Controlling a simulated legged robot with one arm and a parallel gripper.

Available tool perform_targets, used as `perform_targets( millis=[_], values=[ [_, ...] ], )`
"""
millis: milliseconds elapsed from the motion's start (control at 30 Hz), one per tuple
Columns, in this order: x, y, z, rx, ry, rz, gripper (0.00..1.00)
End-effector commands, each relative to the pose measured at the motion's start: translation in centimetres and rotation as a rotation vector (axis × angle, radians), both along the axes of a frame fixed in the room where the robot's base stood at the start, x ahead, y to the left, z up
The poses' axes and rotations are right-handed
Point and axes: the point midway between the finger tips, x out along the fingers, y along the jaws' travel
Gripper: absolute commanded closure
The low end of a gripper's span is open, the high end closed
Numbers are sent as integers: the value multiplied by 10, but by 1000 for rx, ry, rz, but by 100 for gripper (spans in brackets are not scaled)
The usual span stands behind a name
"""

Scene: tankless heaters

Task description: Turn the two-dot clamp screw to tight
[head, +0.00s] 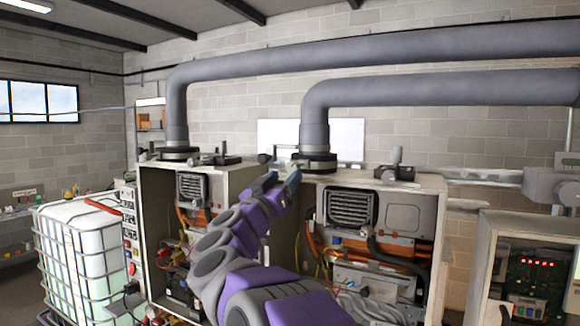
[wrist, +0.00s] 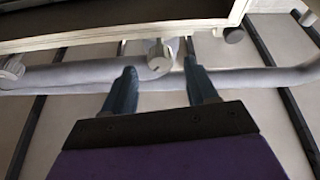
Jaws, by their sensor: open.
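Two grey pipes come down into dark clamp collars on the heater tops, the left collar (head: 180,154) and the right collar (head: 318,163). A small dark fitting (head: 264,158) sits just left of the right collar. I cannot make out dot marks, so I cannot tell which screw is the two-dot one. My gripper (head: 282,177) is in front of the right collar's left side, its blue-grey fingers apart. In the wrist view my gripper (wrist: 159,68) is open and empty. A grey round knob-like part (wrist: 160,57) shows between and beyond the fingertips, apparently untouched.
The left heater (head: 150,215) and right heater (head: 432,215) stand open, with wiring inside. Another grey fitting (head: 396,168) is on the right heater's top. A caged white tank (head: 85,255) stands left, and a control box (head: 530,265) with red lights stands right.

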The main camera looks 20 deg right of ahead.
Motion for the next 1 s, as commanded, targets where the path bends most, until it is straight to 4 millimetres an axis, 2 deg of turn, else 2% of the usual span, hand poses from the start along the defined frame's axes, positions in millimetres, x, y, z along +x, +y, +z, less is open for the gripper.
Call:
perform_targets(
  millis=[100, 333, 767, 1000],
  values=[
    [12, -14, 10, -1, -2, -2, 42],
    [27, -28, 20, -3, 0, 2, 42],
    [31, -36, 22, -2, 0, 2, 42],
    [31, -36, 22, -2, 0, 2, 64]
  ],
)
